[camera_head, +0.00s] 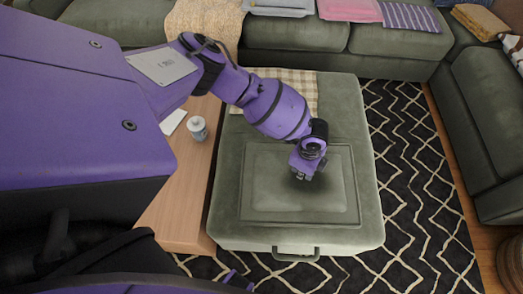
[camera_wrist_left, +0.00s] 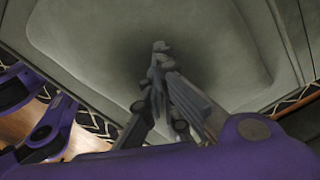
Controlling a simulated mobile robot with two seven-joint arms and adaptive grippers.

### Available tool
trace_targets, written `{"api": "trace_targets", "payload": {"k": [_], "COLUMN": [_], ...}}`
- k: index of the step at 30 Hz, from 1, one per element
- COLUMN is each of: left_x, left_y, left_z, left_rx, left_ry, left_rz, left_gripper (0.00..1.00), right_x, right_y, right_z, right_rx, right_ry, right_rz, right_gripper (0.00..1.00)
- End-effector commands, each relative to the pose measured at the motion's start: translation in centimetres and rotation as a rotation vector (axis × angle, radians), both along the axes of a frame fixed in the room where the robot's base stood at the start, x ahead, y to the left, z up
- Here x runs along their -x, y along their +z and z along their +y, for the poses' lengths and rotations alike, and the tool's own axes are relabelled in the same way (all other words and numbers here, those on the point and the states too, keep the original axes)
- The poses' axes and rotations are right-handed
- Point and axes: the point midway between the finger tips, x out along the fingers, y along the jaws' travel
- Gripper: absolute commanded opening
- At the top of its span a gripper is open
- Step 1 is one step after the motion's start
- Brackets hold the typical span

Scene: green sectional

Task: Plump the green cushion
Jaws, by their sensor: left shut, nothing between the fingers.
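The green cushion (camera_head: 270,195) is a grey-green padded square inset in the top of a large green ottoman (camera_head: 345,110). It also fills much of the left wrist view (camera_wrist_left: 90,45). My left gripper (camera_head: 301,177) is over the middle of the cushion, pointing down. It is shut and empty. In the left wrist view its closed fingertips (camera_wrist_left: 160,48) sit against a dark shadow on the padded surface. I cannot tell for sure whether they touch it. My right gripper is not in view.
A checked cloth (camera_head: 300,88) lies on the ottoman's far part. Green sofas (camera_head: 400,65) stand behind and to the right. A patterned rug (camera_head: 415,190) lies beneath.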

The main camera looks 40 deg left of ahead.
Motion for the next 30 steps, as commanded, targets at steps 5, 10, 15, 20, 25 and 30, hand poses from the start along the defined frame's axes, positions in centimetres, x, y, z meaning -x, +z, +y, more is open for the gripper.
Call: {"api": "trace_targets", "payload": {"k": [5,10,15,20,25,30], "left_x": [-0.1,-0.1,-0.1,-0.2,-0.2,-0.2], "left_y": [0.9,0.8,0.8,0.7,0.3,-0.3], "left_z": [0.0,0.0,0.0,0.0,0.0,0.0], "left_rx": [0.000,0.000,0.000,0.000,0.000,0.000], "left_ry": [0.001,0.000,0.000,0.000,0.000,0.001], "left_rz": [-0.001,-0.001,-0.002,-0.003,-0.003,-0.002], "left_gripper": [0.00,0.00,0.00,0.00,0.00,0.00], "right_x": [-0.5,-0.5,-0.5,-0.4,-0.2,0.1], "right_y": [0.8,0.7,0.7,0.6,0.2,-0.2], "right_z": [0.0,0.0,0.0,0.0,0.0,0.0], "right_rx": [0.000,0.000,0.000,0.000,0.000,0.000], "right_ry": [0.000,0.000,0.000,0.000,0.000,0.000], "right_rz": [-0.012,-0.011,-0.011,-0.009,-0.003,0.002], "right_gripper": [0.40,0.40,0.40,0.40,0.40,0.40]}}
